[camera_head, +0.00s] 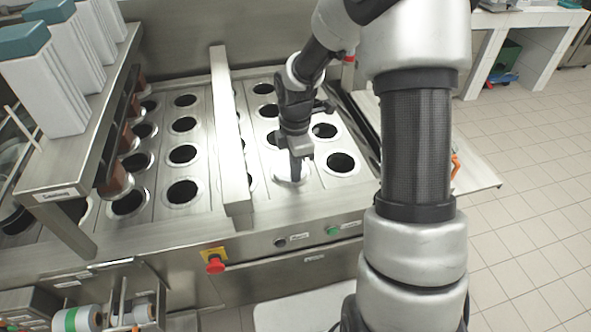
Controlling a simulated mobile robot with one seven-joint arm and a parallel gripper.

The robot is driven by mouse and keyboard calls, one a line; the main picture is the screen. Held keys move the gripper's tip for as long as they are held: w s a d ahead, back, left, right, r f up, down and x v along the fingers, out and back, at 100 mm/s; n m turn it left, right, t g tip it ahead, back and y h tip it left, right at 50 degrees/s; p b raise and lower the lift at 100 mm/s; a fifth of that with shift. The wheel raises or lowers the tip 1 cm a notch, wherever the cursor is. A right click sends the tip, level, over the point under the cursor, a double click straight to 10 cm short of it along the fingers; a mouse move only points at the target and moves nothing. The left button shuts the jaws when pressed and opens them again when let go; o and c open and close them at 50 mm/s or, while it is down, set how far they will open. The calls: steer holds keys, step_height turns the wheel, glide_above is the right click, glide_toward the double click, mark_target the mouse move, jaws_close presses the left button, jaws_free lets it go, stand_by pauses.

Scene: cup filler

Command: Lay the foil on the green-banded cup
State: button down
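My gripper (295,178) points down over the front of the steel filler deck, right of the raised bar. Just below and around its fingertips is a bright pale disc (283,181) at one of the front holes. I cannot tell whether this disc is foil, a cup's top or a bare ring, nor whether the gripper touches it. The fingers are too small and dark to show if they are open or shut. A white cylinder with a green band (68,322) lies at the bottom left, partly cut off by the picture's edge. No cup wall shows under my gripper.
The deck has rows of round dark holes (183,154). A raised steel bar (230,140) crosses it. A shelf (75,165) with white, teal-topped boxes (45,85) overhangs the left side. A red stop knob (215,265) is on the front panel. My arm hides part of the right side.

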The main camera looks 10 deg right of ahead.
steer(key=shift+f, duration=0.1)
stand_by(0.7)
steer(key=c, duration=2.5)
jaws_free()
steer(key=o, duration=0.5)
step_height(320, 180, up, 17)
steer(key=shift+r+p, duration=0.2)
steer(key=shift+p, duration=0.3)
steer(key=s+r+m+t, duration=0.1)
steer(key=s+r+m, duration=0.2)
steer(key=s+m, duration=0.3)
steer(key=s+r+m+t, duration=0.2)
steer(key=s+r+m, duration=0.1)
steer(key=s+m, duration=0.3)
steer(key=s+r+m+t+p, duration=0.1)
steer(key=s+r+m+t, duration=0.1)
steer(key=s+r+m, duration=0.2)
steer(key=shift+s+a+m, duration=0.1)
steer(key=shift+s+m, duration=0.9)
steer(key=shift+s, duration=1.3)
